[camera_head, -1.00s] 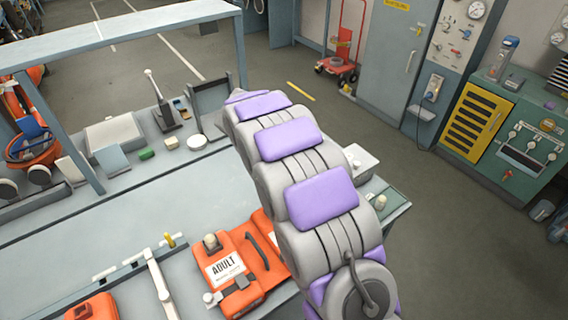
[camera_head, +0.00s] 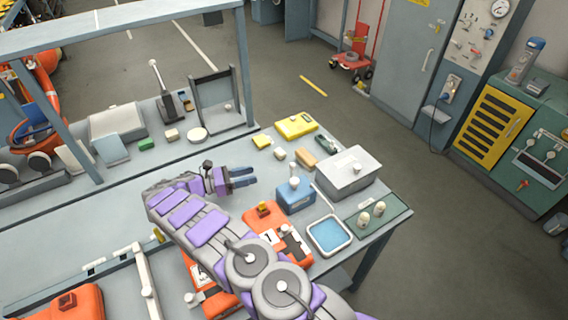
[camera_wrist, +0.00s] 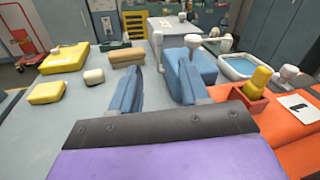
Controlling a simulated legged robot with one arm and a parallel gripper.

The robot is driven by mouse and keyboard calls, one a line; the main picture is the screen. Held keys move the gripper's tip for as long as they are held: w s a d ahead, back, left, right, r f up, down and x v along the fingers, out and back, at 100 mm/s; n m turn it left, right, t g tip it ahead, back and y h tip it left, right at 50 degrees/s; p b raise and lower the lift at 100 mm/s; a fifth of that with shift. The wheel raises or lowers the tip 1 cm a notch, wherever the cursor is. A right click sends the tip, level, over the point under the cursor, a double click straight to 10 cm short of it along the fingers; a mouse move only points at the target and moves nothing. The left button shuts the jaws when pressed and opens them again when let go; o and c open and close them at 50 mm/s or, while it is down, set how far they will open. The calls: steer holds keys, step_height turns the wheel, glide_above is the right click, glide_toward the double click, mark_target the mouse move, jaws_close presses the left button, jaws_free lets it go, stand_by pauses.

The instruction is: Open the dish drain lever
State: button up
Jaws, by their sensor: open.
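A shallow dish with a white rim (camera_head: 349,241) and blue inside sits near the bench's front right. It also shows in the wrist view, upper right (camera_wrist: 224,66). I cannot tell which part is its drain lever. A blue box (camera_head: 296,196) with a white handle on top stands beside the dish; this white handle (camera_wrist: 192,42) shows upright in the wrist view. My gripper (camera_head: 251,176) has blue fingers, open and empty, above the bench to the left of the blue box. In the wrist view the open fingers (camera_wrist: 160,72) point toward small posts and the box.
A white-grey box (camera_head: 348,172) and a green panel with two knobs (camera_head: 386,213) stand to the right. Yellow cases (camera_head: 296,125) and small blocks lie behind. An orange unit with a yellow knob (camera_head: 264,208) is close to my arm.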

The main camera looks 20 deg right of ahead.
mark_target(291, 165)
steer(key=shift+n, duration=0.3)
steer(key=d, duration=0.5)
steer(key=d+b, duration=0.1)
steer(key=d, duration=0.4)
steer(key=d+f, duration=0.1)
steer(key=d, duration=0.5)
steer(key=shift+w+b, duration=0.15)
steer(key=shift+b, duration=0.15)
steer(key=shift+t, duration=0.4)
steer(key=shift+c, duration=0.3)
jaws_close()
